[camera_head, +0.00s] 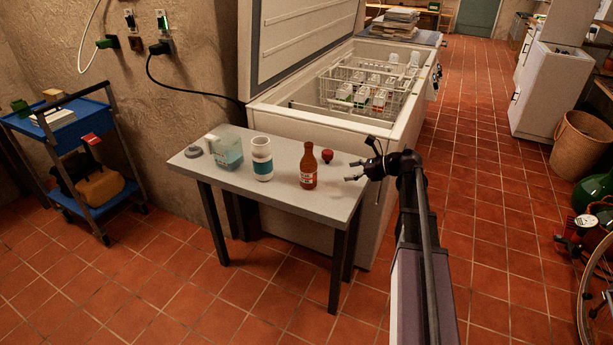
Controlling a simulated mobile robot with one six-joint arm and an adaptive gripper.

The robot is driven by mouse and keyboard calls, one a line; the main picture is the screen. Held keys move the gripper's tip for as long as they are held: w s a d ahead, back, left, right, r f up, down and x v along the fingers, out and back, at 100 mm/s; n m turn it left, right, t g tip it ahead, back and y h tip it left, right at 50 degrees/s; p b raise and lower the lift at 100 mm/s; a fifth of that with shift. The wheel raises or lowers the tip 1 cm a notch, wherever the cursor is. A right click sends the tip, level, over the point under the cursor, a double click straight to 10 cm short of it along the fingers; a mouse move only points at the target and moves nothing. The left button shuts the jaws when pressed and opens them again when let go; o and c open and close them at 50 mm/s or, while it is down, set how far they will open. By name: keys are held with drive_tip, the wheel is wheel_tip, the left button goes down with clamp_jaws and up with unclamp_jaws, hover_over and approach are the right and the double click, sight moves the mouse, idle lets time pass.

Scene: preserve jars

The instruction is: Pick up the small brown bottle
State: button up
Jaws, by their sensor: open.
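The small brown bottle (308,167) stands upright on the small grey table (330,208), right of the table's middle. It has a narrow neck and a pale label low on its front. My gripper (359,162) is open and empty, to the right of the bottle at the table's right end. Its fingers point left toward the bottle, with a visible gap between them and it. My arm reaches in from the bottom right.
A white and blue jar (262,159), a clear container with bluish contents (226,150) and a grey disc (193,152) stand left of the bottle. A small red object (327,155) lies between bottle and gripper. An open chest freezer (300,128) stands directly behind the table.

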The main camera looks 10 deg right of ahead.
sight(308, 176)
drive_tip(key=shift+a, duration=0.2)
drive_tip(key=b+x, duration=0.3)
drive_tip(key=x, duration=0.4)
drive_tip(key=shift+a+f, duration=0.1)
drive_tip(key=shift+f, duration=0.05)
drive_tip(key=shift+w+a+f, duration=0.15)
drive_tip(key=shift+w+a, duration=0.15)
drive_tip(key=shift+a, duration=0.35)
drive_tip(key=shift+a, duration=0.1)
drive_tip(key=shift+b+x, duration=0.95)
drive_tip(key=shift+x, duration=1.6)
drive_tip(key=c, duration=1.1)
